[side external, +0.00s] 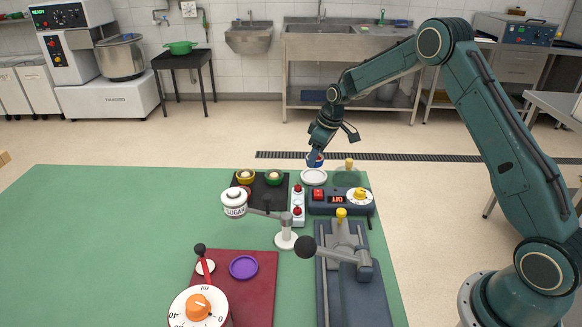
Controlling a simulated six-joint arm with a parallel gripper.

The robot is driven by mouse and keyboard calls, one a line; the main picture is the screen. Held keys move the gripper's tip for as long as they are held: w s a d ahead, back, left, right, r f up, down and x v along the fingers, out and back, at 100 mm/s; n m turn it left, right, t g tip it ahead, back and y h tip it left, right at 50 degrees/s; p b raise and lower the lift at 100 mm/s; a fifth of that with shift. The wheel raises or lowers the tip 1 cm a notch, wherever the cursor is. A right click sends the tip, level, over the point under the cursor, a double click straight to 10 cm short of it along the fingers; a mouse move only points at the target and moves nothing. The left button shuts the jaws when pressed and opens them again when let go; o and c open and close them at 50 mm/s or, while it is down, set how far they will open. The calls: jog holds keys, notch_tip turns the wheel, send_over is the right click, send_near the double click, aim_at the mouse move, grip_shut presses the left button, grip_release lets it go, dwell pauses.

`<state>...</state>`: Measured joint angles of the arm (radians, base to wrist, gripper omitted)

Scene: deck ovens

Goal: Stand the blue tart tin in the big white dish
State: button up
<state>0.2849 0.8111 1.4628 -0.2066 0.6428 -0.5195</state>
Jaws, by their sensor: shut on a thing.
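The blue tart tin (315,162) is small and partly covered by my gripper (314,155), which is shut on it. The tin is at the far edge of the green table, just behind and above the white dish (314,178) in the picture. The white dish is round and shallow, and looks empty. I cannot tell from this one view whether the tin touches the dish or hangs clear of it. The fingertips are too small to make out well.
A dark control box (328,207) is in front. Left is a black mat (258,192) with yellow (245,177) and green (274,178) tins. The table's left side is clear.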

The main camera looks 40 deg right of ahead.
aim_at(316, 166)
jog(key=shift+f, duration=1.8)
jog(key=shift+f, duration=0.55)
dwell(0.4)
jog(key=o, duration=0.7)
jog(key=shift+r, duration=0.1)
jog(key=v, duration=1)
jog(key=shift+s+r, duration=0.15)
jog(key=shift+r, duration=0.25)
dwell(0.4)
jog(key=shift+r, duration=0.1)
dwell(0.4)
